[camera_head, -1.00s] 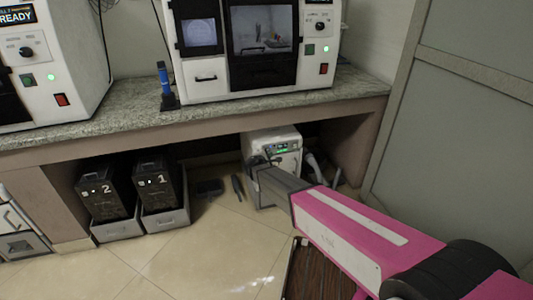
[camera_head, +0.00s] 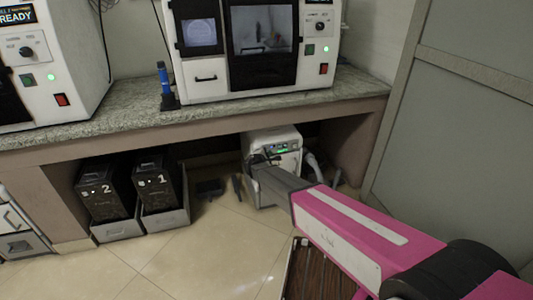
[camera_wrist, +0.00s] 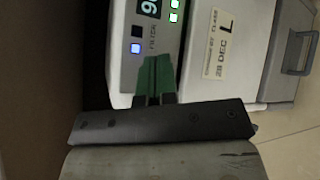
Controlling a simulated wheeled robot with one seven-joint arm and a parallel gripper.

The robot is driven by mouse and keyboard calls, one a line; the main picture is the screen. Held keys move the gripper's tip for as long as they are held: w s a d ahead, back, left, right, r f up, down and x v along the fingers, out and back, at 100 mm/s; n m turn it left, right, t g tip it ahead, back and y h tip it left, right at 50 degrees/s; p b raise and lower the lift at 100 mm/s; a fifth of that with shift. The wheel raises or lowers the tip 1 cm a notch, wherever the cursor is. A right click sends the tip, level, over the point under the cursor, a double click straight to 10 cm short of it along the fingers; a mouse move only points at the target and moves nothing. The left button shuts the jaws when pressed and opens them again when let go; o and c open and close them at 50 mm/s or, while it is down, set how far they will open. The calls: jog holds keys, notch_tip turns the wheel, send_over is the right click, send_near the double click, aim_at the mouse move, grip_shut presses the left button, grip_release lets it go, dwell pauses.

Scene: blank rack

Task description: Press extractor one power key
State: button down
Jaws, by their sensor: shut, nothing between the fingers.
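The extractor is a small white box (camera_head: 284,138) on the floor under the bench, with a green-lit display on its front. The wrist view shows it rotated and close: a white panel (camera_wrist: 186,55) with a lit readout, green and white indicators, a blue-lit key (camera_wrist: 136,48) and the word FILTER. I cannot tell for sure which key is the power key. My gripper (camera_head: 262,161) is at the extractor's front left in the head view. In the wrist view its green fingertips (camera_wrist: 156,66) are together and empty, over the panel beside FILTER. Contact is unclear; the fingers hide part of the panel.
The bench top (camera_head: 120,122) overhangs the extractor. Two black numbered boxes (camera_head: 108,192) (camera_head: 159,190) in grey trays stand to the left. A pale hose (camera_head: 314,165) is at the extractor's right. White machines (camera_head: 260,50) stand on the bench.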

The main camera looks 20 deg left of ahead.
jog(key=shift+w+a, duration=0.1)
jog(key=shift+w, duration=0.1)
jog(key=shift+s, duration=0.15)
jog(key=shift+s+d, duration=0.4)
jog(key=shift+s, duration=0.1)
dwell(0.3)
jog(key=s+d, duration=0.2)
jog(key=s, duration=0.1)
jog(key=s+d, duration=0.1)
jog(key=s, duration=0.1)
dwell(0.5)
